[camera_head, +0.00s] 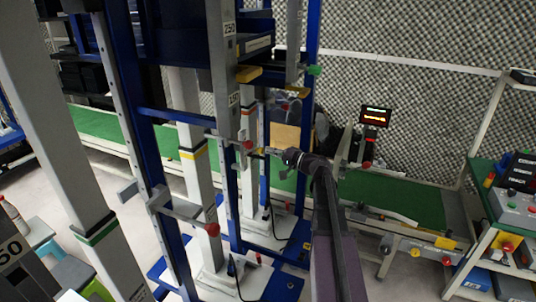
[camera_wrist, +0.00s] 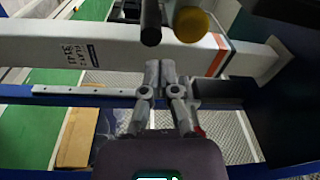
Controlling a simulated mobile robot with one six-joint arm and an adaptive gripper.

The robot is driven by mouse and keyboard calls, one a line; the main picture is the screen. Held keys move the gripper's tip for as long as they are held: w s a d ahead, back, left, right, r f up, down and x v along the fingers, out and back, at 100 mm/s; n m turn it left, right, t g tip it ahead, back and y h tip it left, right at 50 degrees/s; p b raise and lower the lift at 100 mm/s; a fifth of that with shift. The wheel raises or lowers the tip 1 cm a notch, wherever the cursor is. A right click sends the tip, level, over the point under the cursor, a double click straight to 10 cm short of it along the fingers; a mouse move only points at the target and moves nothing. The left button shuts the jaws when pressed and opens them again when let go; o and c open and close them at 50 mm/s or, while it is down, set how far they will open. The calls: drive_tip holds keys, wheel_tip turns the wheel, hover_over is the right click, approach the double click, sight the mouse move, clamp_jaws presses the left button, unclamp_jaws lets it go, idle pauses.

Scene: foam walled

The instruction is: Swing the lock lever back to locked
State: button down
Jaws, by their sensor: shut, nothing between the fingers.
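A grey lever with a red knob (camera_head: 248,145) stands out from the grey column, just left of my gripper (camera_head: 272,151). A similar lever with a red knob (camera_head: 212,229) sits lower on the blue post to the left. I cannot tell for sure which is the lock lever. In the wrist view my gripper (camera_wrist: 160,68) has its fingers together and empty. A yellow round knob (camera_wrist: 191,24) and a dark rod end (camera_wrist: 150,30) are just beyond the fingertips; whether they touch is unclear.
A white labelled column (camera_wrist: 100,50) and a perforated metal strip (camera_wrist: 85,90) cross the wrist view. Blue posts (camera_head: 130,100) crowd the left. A green conveyor (camera_head: 400,200) runs behind. A control stand (camera_head: 500,205) is at the right.

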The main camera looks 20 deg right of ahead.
drive_tip(key=a+v, duration=0.1)
drive_tip(key=v, duration=0.8)
drive_tip(key=shift+s+d+b, duration=0.3)
drive_tip(key=shift+s, duration=0.4)
drive_tip(key=s+a+f+n+g+h, duration=0.1)
drive_tip(key=a+f+n+g, duration=0.1)
drive_tip(key=a+f+g, duration=0.45)
drive_tip(key=s+a+f+n+g+h, duration=0.15)
drive_tip(key=a+f, duration=0.25)
drive_tip(key=a, duration=0.6)
drive_tip(key=s+a+f+n+g+h, duration=0.5)
drive_tip(key=s+a+f+g+h, duration=0.3)
drive_tip(key=s, duration=0.4)
wheel_tip(320, 180, up, 17)
drive_tip(key=t+h+p, duration=0.1)
drive_tip(key=p, duration=1.7)
drive_tip(key=shift+d, duration=0.3)
